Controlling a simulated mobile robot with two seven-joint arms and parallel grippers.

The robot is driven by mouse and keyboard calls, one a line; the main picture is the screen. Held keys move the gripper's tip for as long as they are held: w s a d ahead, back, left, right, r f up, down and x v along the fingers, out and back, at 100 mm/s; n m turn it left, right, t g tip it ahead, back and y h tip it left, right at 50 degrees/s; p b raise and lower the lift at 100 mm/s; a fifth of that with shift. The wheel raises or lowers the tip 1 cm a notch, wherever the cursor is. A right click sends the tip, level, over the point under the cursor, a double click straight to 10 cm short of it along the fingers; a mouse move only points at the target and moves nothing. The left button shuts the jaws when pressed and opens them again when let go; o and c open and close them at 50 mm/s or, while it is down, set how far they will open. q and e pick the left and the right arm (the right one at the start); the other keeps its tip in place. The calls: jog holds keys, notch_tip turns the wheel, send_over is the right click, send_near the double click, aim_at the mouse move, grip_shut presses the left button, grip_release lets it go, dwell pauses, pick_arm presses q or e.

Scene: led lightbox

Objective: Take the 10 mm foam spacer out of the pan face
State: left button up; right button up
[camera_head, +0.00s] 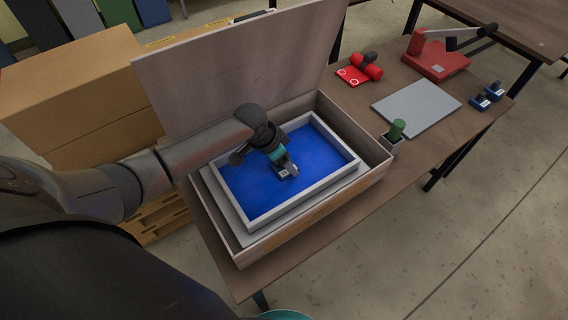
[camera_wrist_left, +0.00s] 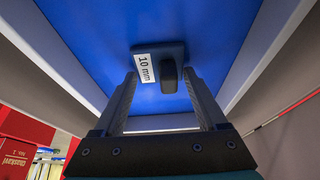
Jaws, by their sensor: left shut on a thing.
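The pan (camera_head: 350,170) is a white-rimmed tray with a blue face (camera_head: 318,150), inside an open wooden box. The 10 mm foam spacer (camera_head: 293,170) is a small dark block with a white label, at about the middle of the blue face. In the left wrist view the spacer (camera_wrist_left: 178,50) shows its "10 mm" label and a dark raised grip. My left gripper (camera_head: 279,159) reaches down over the face and is shut on the spacer, its fingers at either side of the grip. Whether the spacer touches the face is hard to tell. My right gripper is out of view.
The wooden box (camera_head: 378,155) has its lid (camera_head: 230,65) raised behind. On the table to the right are a grey board (camera_head: 417,101), a green cylinder in a holder (camera_head: 397,130), red tools (camera_head: 362,70), a red press-like device (camera_head: 436,58) and small blue items (camera_head: 487,96).

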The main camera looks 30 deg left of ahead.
pick_arm(q)
jog(key=c, duration=0.5)
jog(key=shift+r, duration=0.1)
jog(key=shift+c, duration=0.2)
